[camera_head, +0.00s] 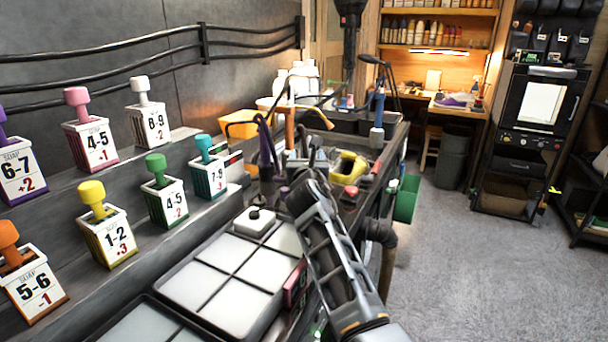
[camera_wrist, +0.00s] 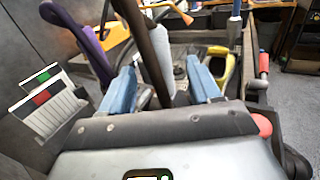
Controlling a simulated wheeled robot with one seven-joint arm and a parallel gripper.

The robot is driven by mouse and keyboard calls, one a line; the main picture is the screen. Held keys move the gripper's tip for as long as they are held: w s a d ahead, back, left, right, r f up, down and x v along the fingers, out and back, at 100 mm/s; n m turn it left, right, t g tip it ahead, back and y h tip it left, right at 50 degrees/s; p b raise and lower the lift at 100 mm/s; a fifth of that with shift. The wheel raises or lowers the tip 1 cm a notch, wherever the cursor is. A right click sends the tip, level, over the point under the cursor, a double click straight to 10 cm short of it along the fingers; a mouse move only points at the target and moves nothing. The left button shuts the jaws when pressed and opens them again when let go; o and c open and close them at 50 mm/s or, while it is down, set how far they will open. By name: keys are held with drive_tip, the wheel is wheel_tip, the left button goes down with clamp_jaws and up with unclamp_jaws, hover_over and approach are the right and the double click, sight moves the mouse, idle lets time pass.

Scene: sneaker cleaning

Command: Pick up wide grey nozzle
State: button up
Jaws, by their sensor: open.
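My gripper (camera_wrist: 163,88) is open in the wrist view, with one blue finger on each side. A dark grey-brown upright piece (camera_wrist: 146,45) stands between the fingers, with a gap on each side. It may be the wide grey nozzle, but I cannot tell for certain. A light grey cylinder (camera_wrist: 156,68) shows just behind it.
A purple tool (camera_wrist: 84,40) stands left of my gripper, and a yellow piece (camera_wrist: 229,68) lies to the right. A blue-handled tool (camera_head: 378,108) stands farther back. Numbered soap dispensers (camera_head: 106,238) line the left shelves. Grey floor (camera_head: 455,270) is open at right.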

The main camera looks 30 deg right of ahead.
sight(306, 152)
drive_tip(key=shift+b+x, duration=0.75)
drive_tip(key=shift+x, duration=2.2)
drive_tip(key=shift+a, duration=0.1)
clamp_jaws()
